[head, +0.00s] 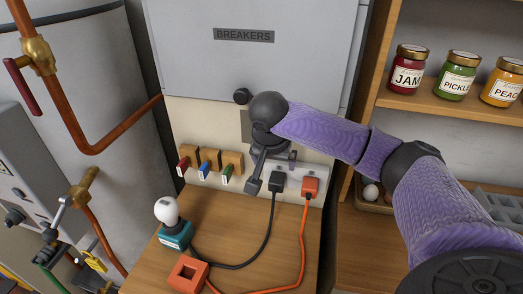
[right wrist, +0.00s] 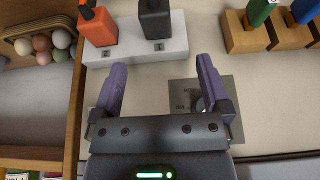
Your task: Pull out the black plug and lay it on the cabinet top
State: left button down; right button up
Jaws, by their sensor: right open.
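The black plug (head: 278,182) sits in a white power strip (head: 292,195) on the wall above the wooden cabinet top (head: 238,233). Its black cord hangs down and curves across the top. In the right wrist view the black plug (right wrist: 156,20) stands in the strip beside the orange plug (right wrist: 98,27). My right gripper (head: 272,172) is open and empty. In the right wrist view its fingers (right wrist: 160,75) are spread, short of the strip and apart from the black plug. My left gripper is not in view.
An orange plug (head: 310,187) with an orange cord is right of the black one. A teal-based bulb (head: 170,225) and an orange square block (head: 187,274) stand on the cabinet top. Bare wood lies around the cords.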

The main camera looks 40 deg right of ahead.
aim_at(277, 181)
jog(key=x, duration=0.1)
jog(key=b+x, duration=0.1)
jog(key=x, duration=0.1)
jog(key=s+x, duration=0.1)
jog(key=shift+w+d+f, duration=0.1)
jog(key=shift+d+f, duration=0.1)
jog(key=shift+f, duration=0.15)
jog(key=b+x, duration=0.1)
jog(key=x, duration=0.2)
jog(key=shift+w, duration=0.15)
jog(key=shift+d+f, duration=0.15)
jog(key=shift+f, duration=0.15)
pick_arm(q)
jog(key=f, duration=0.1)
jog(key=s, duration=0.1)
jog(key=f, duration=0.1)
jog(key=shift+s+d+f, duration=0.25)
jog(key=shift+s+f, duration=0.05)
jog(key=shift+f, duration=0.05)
pick_arm(e)
jog(key=shift+w, duration=0.1)
